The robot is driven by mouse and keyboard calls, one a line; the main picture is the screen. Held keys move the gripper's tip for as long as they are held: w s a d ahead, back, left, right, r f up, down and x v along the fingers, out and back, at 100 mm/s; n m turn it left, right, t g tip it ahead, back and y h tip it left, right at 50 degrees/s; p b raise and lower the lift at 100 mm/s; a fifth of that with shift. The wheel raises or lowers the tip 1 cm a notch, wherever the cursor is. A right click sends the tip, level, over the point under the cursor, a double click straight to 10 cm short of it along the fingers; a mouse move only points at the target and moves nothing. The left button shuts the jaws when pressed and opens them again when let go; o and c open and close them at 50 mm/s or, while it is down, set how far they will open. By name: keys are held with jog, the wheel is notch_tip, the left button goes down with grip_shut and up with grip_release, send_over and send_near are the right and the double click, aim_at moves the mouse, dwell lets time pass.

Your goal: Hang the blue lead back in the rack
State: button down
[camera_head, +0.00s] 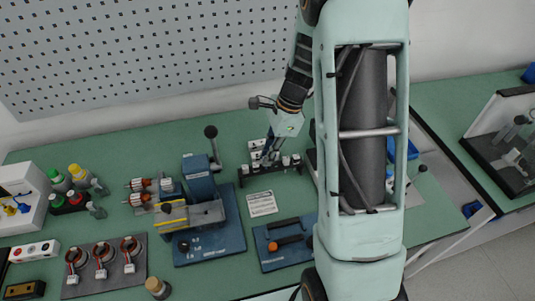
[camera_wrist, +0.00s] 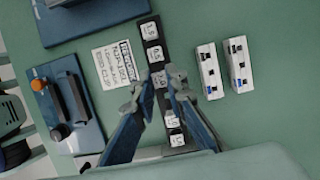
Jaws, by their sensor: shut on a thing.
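My gripper (camera_head: 268,155) reaches down over a narrow black rack (camera_head: 258,182) in the middle of the bench. In the wrist view the fingertips of my gripper (camera_wrist: 158,84) stand on either side of the black rack (camera_wrist: 165,144), near its middle. The rack bears a row of small white labelled blocks (camera_wrist: 151,31). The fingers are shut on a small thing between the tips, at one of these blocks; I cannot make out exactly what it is. I cannot pick out a blue lead in either view. My own body hides part of the bench in the head view.
Two white boxes with dark and blue terminals (camera_wrist: 210,71) lie beside the rack. A printed card (camera_head: 262,204), a blue plate with an orange handle (camera_head: 270,262) and a blue press (camera_head: 201,185) are close by. A perforated panel (camera_head: 150,60) rises behind the bench.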

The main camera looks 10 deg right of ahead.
jog(key=shift+f, duration=0.15)
jog(key=shift+f+b, duration=0.65)
jog(key=shift+f, duration=0.2)
jog(key=c, duration=1.8)
grip_release()
jog(key=shift+c, duration=0.2)
jog(key=shift+r, duration=0.1)
